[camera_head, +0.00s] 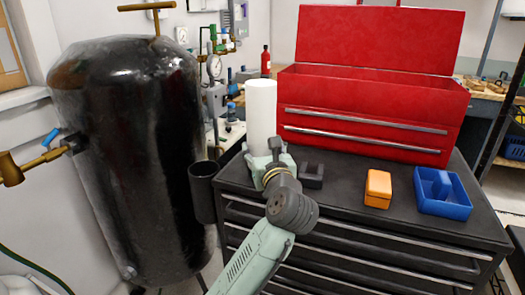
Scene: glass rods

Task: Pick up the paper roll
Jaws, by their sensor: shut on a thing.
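The white paper roll (261,112) stands upright at the left end of the dark tool cabinet top. My gripper (268,152) is at the lower part of the roll, on its near side, and is shut on it. The fingertips and the roll's bottom end are hidden behind my gripper and wrist. I cannot tell whether the roll touches the cabinet top.
A red toolbox (365,118) with its lid up stands behind. A small black block (312,176), an orange box (378,188) and a blue tray (458,206) lie to the right. A black cup (204,190) and a big black tank (130,160) are left.

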